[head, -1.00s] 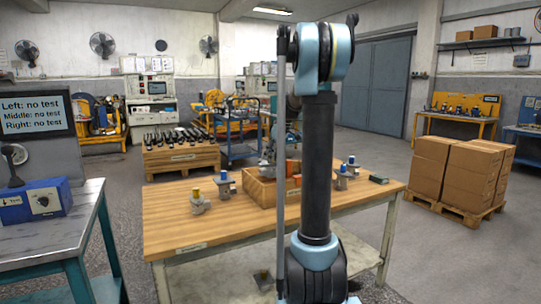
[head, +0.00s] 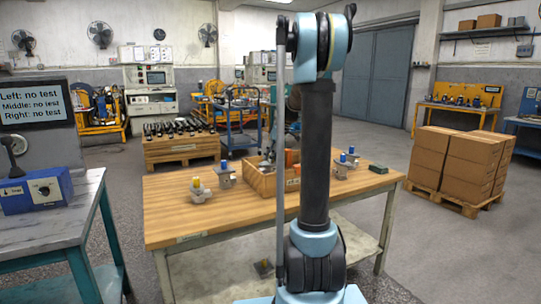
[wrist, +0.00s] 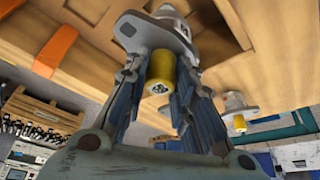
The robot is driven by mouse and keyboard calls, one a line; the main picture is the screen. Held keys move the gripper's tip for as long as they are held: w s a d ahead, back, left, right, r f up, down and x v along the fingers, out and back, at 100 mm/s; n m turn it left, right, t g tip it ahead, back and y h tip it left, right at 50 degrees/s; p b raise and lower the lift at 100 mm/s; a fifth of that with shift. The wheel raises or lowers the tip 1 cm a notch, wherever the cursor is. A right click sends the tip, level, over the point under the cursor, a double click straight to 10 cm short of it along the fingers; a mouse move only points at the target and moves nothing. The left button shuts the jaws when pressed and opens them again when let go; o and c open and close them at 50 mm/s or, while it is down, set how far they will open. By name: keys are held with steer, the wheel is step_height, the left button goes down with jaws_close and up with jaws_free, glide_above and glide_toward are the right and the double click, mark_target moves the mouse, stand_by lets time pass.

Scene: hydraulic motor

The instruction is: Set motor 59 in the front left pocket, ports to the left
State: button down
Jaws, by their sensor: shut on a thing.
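My gripper (wrist: 155,95) is shut on a grey motor (wrist: 150,35) with a yellow cap (wrist: 160,75); the dark marking on the cap is too small to read. The motor's port direction is unclear.
Another yellow-capped motor (head: 199,190) and a blue-capped motor (head: 224,174) stand left of the crate on the table (head: 180,225). More blue-capped motors (head: 342,170) and a dark green box (head: 378,169) are to the right. An orange piece (wrist: 55,50) shows in the crate.

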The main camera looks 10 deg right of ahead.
mark_target(271, 165)
steer(key=shift+f, duration=2)
steer(key=shift+f, duration=0.5)
steer(key=c, duration=1.3)
jaws_free()
